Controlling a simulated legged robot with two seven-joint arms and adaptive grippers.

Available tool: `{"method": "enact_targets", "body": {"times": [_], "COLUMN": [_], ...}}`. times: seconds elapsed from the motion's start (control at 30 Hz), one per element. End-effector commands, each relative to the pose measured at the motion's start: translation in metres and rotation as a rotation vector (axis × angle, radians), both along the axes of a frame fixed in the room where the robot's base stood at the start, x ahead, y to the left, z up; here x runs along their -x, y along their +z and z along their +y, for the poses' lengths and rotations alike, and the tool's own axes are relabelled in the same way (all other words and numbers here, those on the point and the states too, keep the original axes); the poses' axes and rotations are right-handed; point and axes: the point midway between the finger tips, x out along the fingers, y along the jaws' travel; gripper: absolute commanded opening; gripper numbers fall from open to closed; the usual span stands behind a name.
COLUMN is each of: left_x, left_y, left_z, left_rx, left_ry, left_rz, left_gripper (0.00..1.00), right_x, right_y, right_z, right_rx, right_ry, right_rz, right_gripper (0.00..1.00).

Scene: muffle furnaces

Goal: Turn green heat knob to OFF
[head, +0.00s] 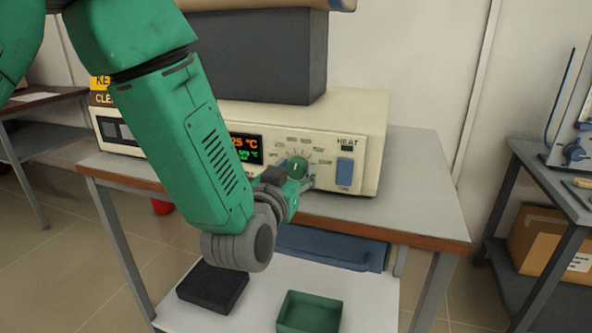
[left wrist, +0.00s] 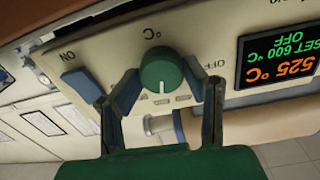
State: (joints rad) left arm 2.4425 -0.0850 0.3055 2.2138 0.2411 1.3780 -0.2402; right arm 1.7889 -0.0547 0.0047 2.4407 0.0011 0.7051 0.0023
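The green heat knob (head: 297,167) is on the front panel of the cream furnace (head: 372,147), left of the blue switch (head: 344,171). In the left wrist view the knob (left wrist: 160,72) has a white pointer mark toward the bottom of the picture. My left gripper (head: 288,180) is at the panel, just in front of the knob. The display (left wrist: 279,57) reads 525 °C, SET 600 °C and OFF, upside down. My right gripper is out of view.
The furnace stands on a grey table (head: 418,185) with a brown edge. A dark box (head: 262,55) sits on top. On the lower shelf are a black block (head: 213,286) and a green tray (head: 309,313). My left arm hides part of the furnace front.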

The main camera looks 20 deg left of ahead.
Motion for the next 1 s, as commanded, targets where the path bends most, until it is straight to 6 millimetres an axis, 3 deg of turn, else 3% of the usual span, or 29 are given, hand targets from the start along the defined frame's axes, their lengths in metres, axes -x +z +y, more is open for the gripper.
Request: {"method": "enact_targets", "body": {"times": [0.57,1.0], "left_x": [-0.0023,-0.0025], "left_y": [0.0011,0.0014], "left_z": [0.0024,0.0032], "left_rx": [0.068,0.427], "left_ry": [0.018,0.020], "left_rz": [0.001,0.014], "left_gripper": [0.07,0.07], "right_x": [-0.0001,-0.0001], "right_y": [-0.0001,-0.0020], "right_z": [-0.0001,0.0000], "right_rx": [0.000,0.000], "right_ry": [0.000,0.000], "right_rz": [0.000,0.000], "right_gripper": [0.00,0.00]}}
